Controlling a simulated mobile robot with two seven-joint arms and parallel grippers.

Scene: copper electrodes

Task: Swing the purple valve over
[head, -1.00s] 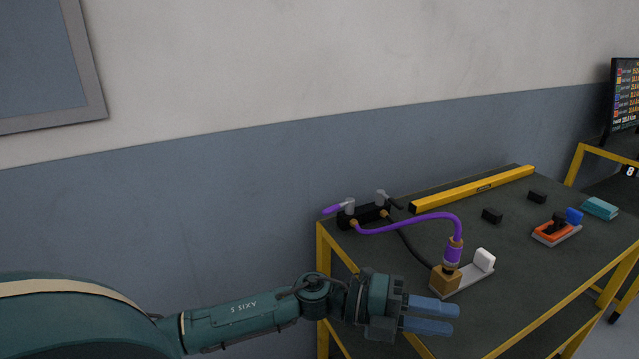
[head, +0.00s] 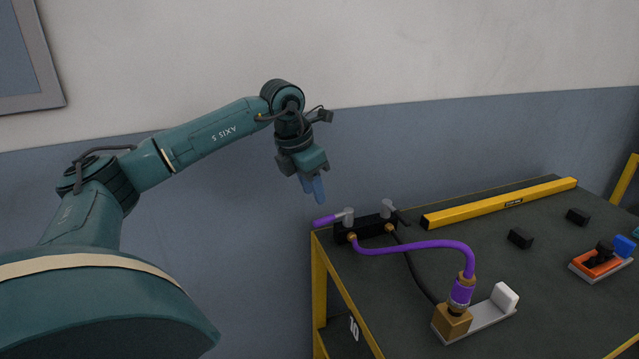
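The purple valve handle (head: 328,220) sticks out to the left from a grey post on a black valve block (head: 364,226) at the table's back left corner. A second valve (head: 388,207) with a dark handle stands right of it on the same block. My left gripper (head: 312,190) hangs above and slightly left of the purple handle in the picture, fingers pointing down. Its two blue fingers show apart with nothing between them, and it does not touch the handle. My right gripper is out of view.
A purple hose (head: 425,244) and a black hose run from the block to a brass fitting (head: 452,322) on a grey plate. A yellow bar (head: 500,203) lies along the back. Black blocks (head: 520,238) and an orange device (head: 597,262) sit on the dark table (head: 540,310).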

